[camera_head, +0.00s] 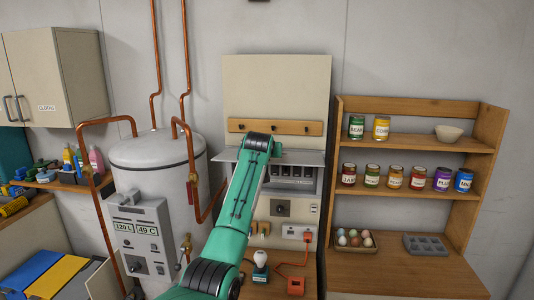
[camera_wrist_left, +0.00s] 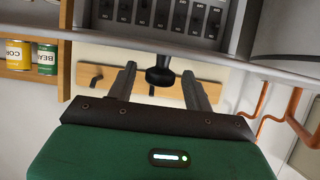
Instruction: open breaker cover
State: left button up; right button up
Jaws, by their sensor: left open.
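The breaker cover (camera_head: 308,158) is a grey flap that stands out from the breaker box (camera_head: 306,186), raised roughly level. Under it a row of dark breakers (camera_head: 292,171) is exposed; they also show at the top of the left wrist view (camera_wrist_left: 160,14). A black knob (camera_wrist_left: 160,78) sticks out from the cover. My left gripper (camera_head: 276,150) is at the cover. In the left wrist view its two fingers are open, one on each side of the knob; I cannot tell whether they touch it. My right gripper is not in view.
A peg rail (camera_head: 240,125) is on the wall board just above the cover. A water heater (camera_head: 157,170) with copper pipes stands to the left. A wooden shelf (camera_head: 415,204) with jars stands to the right. Below are a socket (camera_head: 298,232), an orange cord and a bulb (camera_head: 260,258).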

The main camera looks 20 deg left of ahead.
pick_arm(q)
jog(key=shift+s, duration=0.1)
jog(key=b+v, duration=0.7)
jog(key=v, duration=0.6)
jog(key=shift+s, duration=0.25)
jog(key=shift+d+r, duration=0.1)
